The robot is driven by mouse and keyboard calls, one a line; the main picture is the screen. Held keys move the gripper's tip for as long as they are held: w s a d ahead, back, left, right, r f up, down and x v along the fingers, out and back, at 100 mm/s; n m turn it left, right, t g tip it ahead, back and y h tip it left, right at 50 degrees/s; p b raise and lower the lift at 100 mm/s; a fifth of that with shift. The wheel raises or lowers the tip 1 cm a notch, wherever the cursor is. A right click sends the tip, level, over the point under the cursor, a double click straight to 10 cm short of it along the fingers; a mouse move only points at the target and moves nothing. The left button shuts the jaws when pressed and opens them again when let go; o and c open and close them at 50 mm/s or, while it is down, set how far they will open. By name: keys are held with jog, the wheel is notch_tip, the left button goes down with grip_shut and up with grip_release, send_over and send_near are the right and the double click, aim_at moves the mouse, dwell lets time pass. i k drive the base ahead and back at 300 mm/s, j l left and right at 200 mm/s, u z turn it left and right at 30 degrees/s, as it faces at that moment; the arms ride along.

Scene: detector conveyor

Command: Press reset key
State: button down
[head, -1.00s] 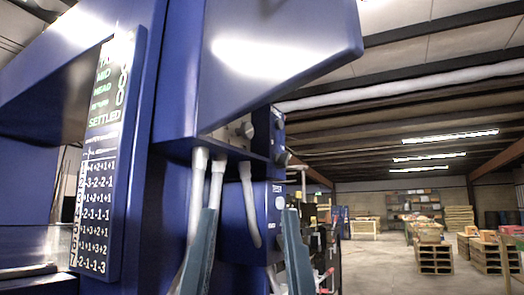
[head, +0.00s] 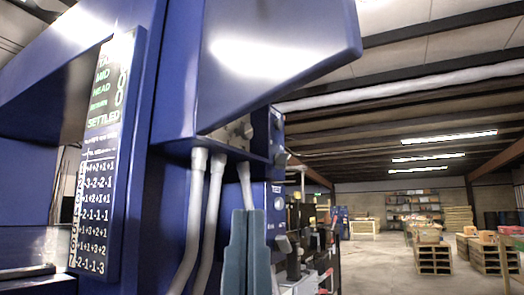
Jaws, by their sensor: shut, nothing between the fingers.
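No key labelled reset can be read in this view. A blue control box (head: 276,222) with small dark knobs and a partly legible white label hangs on the right side of the blue machine (head: 172,90). A round knob (head: 279,203) and a lower knob (head: 284,244) show on it. My gripper (head: 248,214) is shut and empty, its two grey-blue fingers together and pointing up. It stands in front of the control box and hides its left part. I cannot tell whether the fingertips touch anything.
A display panel (head: 106,160) with green words, including "SETTLED", and rows of numbers is on the machine's left. Pale hoses (head: 190,225) hang beside my gripper. A blue overhang (head: 275,60) juts out above. Pallets (head: 434,258) and open floor lie far right.

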aim_at(277, 123)
jog(key=u, duration=0.7)
jog(key=i+l+u, duration=0.15)
jog(key=l+u, duration=0.25)
jog(key=l, duration=0.3)
jog(key=l+u, duration=0.35)
jog(key=l, duration=0.35)
jog(key=l+u, duration=0.4)
jog(key=l, duration=0.3)
jog(key=k+l, duration=0.1)
jog(key=l, duration=0.4)
